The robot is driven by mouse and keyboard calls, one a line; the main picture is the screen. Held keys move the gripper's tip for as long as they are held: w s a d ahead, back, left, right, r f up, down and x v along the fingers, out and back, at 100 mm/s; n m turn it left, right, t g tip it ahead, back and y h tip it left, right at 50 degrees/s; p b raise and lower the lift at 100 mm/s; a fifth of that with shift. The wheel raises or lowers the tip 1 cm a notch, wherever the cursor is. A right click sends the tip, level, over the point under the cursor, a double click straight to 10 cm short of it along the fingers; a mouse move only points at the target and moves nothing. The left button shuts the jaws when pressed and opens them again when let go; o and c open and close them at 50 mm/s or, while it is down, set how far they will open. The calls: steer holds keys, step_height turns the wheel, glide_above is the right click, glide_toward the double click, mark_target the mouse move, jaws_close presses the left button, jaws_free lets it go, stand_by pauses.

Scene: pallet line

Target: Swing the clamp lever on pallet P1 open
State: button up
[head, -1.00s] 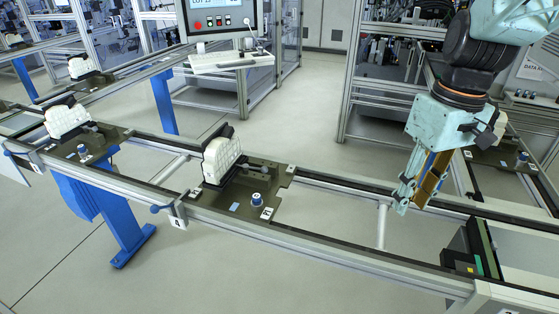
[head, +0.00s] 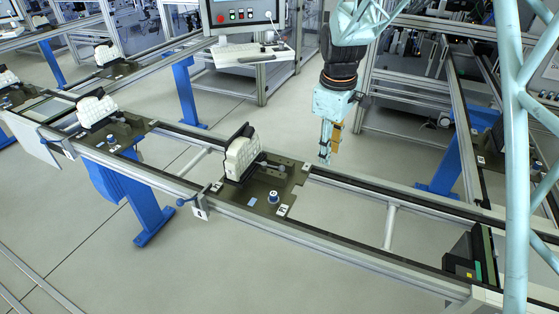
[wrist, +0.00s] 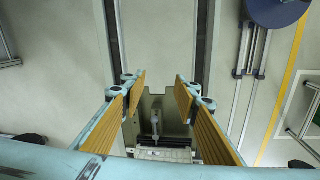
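The nearest pallet (head: 290,180) is a dark olive plate on the rail line, mid-picture in the head view; I cannot read its label as P1. It carries a white ribbed block (head: 243,157) with a black part behind it. A grey clamp lever (head: 268,163) lies beside the block, pointing right; it also shows in the wrist view (wrist: 155,122). My gripper (head: 325,158) points down above and to the right of the pallet, apart from the lever. In the wrist view its fingers (wrist: 160,85) are open and empty, with the pallet (wrist: 178,128) below and beyond.
Another pallet (head: 132,127) with a white block sits further left. The rail to the pallet's right is free up to a dark end block (head: 462,255).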

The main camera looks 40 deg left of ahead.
mark_target(281, 167)
steer(key=s+a+f+n+p, duration=0.1)
steer(key=a+n+p, duration=0.1)
steer(key=a, duration=0.6)
steer(key=s+a+f+n+p, duration=0.1)
steer(key=s+a+n+p, duration=0.1)
steer(key=a, duration=0.7)
steer(key=shift+f+t+y, duration=0.15)
steer(key=shift+t+y, duration=0.15)
steer(key=shift+a+f, duration=0.1)
steer(key=shift+f, duration=0.05)
steer(key=shift+w+a+f+p, duration=0.2)
steer(key=shift+w+f+p, duration=0.2)
steer(key=shift+f, duration=1.8)
steer(key=shift+w+a+f+p, duration=0.2)
steer(key=shift+w+f+p, duration=0.15)
steer(key=shift+f, duration=1.85)
steer(key=shift+w+a+f+p, duration=0.2)
steer(key=shift+w+f+p, duration=0.2)
steer(key=shift+f, duration=1.8)
steer(key=shift+c, duration=0.5)
jaws_close()
